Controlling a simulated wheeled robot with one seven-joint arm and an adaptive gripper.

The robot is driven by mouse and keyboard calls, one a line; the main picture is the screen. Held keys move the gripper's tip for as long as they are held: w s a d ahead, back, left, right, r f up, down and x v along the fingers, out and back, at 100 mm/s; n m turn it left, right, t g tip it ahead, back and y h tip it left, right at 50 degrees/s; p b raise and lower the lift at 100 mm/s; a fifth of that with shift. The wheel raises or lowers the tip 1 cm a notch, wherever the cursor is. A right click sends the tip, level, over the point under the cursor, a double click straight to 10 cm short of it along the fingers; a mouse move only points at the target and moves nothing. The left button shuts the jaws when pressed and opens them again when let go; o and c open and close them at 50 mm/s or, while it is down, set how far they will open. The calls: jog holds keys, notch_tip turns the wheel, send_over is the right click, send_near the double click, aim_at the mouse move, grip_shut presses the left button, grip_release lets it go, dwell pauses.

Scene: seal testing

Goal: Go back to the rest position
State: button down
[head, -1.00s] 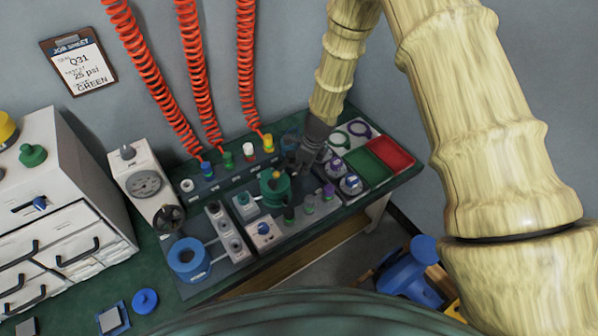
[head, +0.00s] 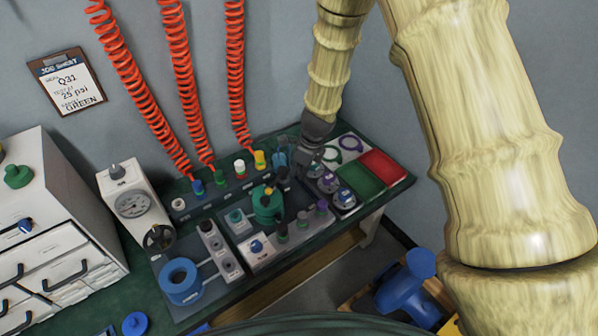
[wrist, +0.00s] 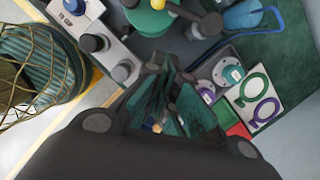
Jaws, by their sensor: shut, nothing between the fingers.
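My gripper (head: 300,168) is above the right part of the green workbench (head: 112,292), near the green fixture (head: 266,204). In the wrist view my gripper (wrist: 160,75) has its dark fingers together, with nothing between them. The green fixture also shows at the top of the wrist view (wrist: 150,22). Part of the bench behind my gripper is hidden in the head view.
Red (head: 382,167) and green (head: 355,180) trays lie at the bench's right end. A gauge box (head: 131,204) and white drawer cabinet (head: 60,245) stand left. Orange coiled hoses (head: 176,80) hang behind. A blue stool (head: 405,290) is on the floor.

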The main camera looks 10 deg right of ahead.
jog(key=shift+f, duration=0.1)
jog(key=s+d+f+n+g+h, duration=0.15)
jog(key=s+d+f+n, duration=0.25)
jog(key=s+f+n, duration=0.45)
jog(key=s+d+f+n+h, duration=0.2)
jog(key=s+d+f+n, duration=0.3)
jog(key=s, duration=0.7)
jog(key=s+a+f+n, duration=0.1)
jog(key=s+n, duration=0.4)
jog(key=s, duration=0.5)
jog(key=s+a+f+n+y, duration=0.1)
jog(key=s+f+n, duration=0.3)
jog(key=s, duration=0.6)
jog(key=shift+a+n, duration=0.2)
jog(key=shift+n, duration=1.05)
